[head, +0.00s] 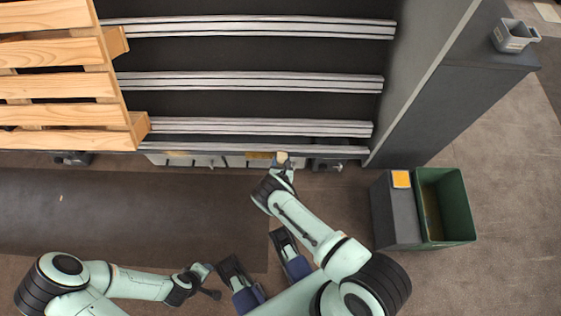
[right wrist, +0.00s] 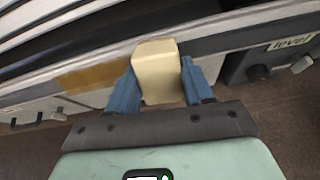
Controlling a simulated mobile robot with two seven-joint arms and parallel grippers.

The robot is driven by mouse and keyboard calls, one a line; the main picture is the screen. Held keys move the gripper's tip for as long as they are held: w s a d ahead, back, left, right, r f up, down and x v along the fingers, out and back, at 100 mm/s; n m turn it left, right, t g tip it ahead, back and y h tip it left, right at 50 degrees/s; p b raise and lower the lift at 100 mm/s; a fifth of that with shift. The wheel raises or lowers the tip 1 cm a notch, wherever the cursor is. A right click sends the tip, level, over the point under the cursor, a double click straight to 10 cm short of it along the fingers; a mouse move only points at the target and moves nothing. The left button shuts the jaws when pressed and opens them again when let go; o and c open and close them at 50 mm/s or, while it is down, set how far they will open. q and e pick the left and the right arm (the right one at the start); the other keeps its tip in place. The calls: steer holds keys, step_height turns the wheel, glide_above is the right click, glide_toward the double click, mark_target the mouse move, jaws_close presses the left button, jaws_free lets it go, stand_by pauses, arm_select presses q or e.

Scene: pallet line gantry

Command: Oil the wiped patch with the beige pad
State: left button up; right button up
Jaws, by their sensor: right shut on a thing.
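The beige pad (right wrist: 158,72) is a pale block between the two blue fingers of my right gripper (right wrist: 160,88), which is shut on it. In the head view the pad (head: 282,157) and right gripper (head: 284,166) are at the front rail of the pallet line. A brownish patch (right wrist: 100,74) lies on the rail's front face, just left of the pad; it also shows in the head view (head: 259,155). I cannot tell whether the pad touches the rail. My left gripper (head: 208,281) is low over the floor, away from the rail; its jaw state is unclear.
A wooden pallet (head: 60,90) lies on the rails at the left. A dark cabinet with a yellow-topped part (head: 396,215) and a green bin (head: 447,208) stand at the right. A grey cup (head: 512,38) sits on the side ledge. A label reading "level" (right wrist: 290,42) is right of the pad.

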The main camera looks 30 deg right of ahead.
mark_target(281, 162)
steer(key=p+v, duration=0.2)
steer(key=v, duration=0.1)
steer(key=shift+s+a+r+p, duration=0.2)
steer(key=shift+r+p, duration=0.1)
steer(key=shift+r, duration=0.1)
steer(key=shift+s+a+r+p, duration=0.25)
steer(key=shift+s+a+p, duration=0.1)
steer(key=shift+s+p, duration=0.15)
steer(key=shift+s+a, duration=0.1)
steer(key=shift+s, duration=0.1)
steer(key=p+v, duration=0.2)
steer(key=v, duration=0.1)
